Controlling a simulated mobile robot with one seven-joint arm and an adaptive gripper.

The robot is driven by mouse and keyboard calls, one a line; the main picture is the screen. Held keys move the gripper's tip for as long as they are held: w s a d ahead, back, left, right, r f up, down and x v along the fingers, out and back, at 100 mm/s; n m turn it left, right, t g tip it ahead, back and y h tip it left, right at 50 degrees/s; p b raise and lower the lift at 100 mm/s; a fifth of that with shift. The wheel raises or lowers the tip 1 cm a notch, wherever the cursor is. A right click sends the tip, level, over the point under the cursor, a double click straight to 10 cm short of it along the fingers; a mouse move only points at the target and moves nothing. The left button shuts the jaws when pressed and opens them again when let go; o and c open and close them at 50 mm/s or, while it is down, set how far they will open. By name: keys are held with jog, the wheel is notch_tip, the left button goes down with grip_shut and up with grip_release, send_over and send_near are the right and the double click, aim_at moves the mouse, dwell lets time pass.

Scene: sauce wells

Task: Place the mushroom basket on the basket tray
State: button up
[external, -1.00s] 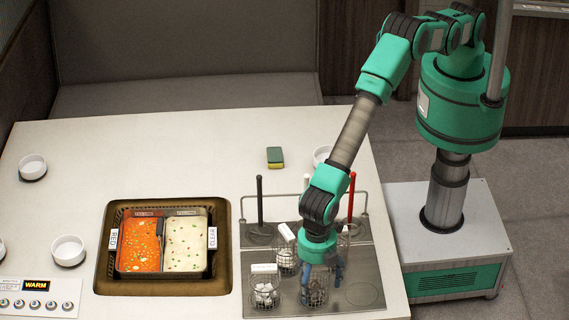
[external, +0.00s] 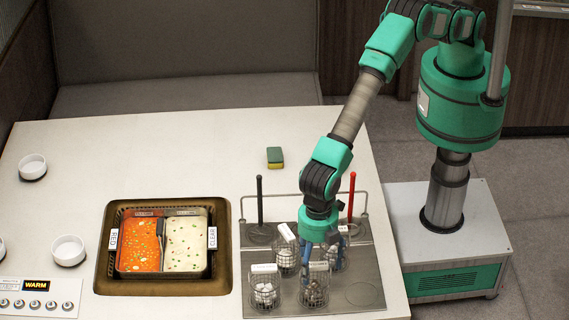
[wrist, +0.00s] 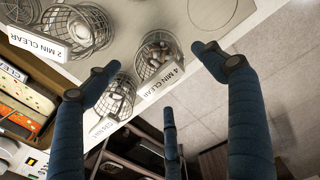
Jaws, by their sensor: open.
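The steel basket tray (external: 352,290) lies at the table's right side and bears several wire baskets. The front right basket (external: 314,290) holds small pale and brown pieces. It also shows in the wrist view (wrist: 155,62), labelled "4 MIN CLEAR". The front left basket (external: 264,292) holds white pieces. A back left basket (external: 286,260) has a tilted white label; a back right one is partly hidden by my fingers. I cannot tell for sure which holds mushrooms. My gripper (external: 326,245) is open and empty, behind and above the front right basket; its three fingers (wrist: 158,75) are spread apart.
A divided pot of red and pale soup (external: 163,245) sits in a dark well left of the tray. A black-handled tool (external: 260,200) and a red-handled one (external: 351,195) stand at the tray's back rail. A sponge (external: 275,158) lies behind. The tray's front right is bare.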

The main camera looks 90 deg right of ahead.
jog(key=shift+r, duration=2.25)
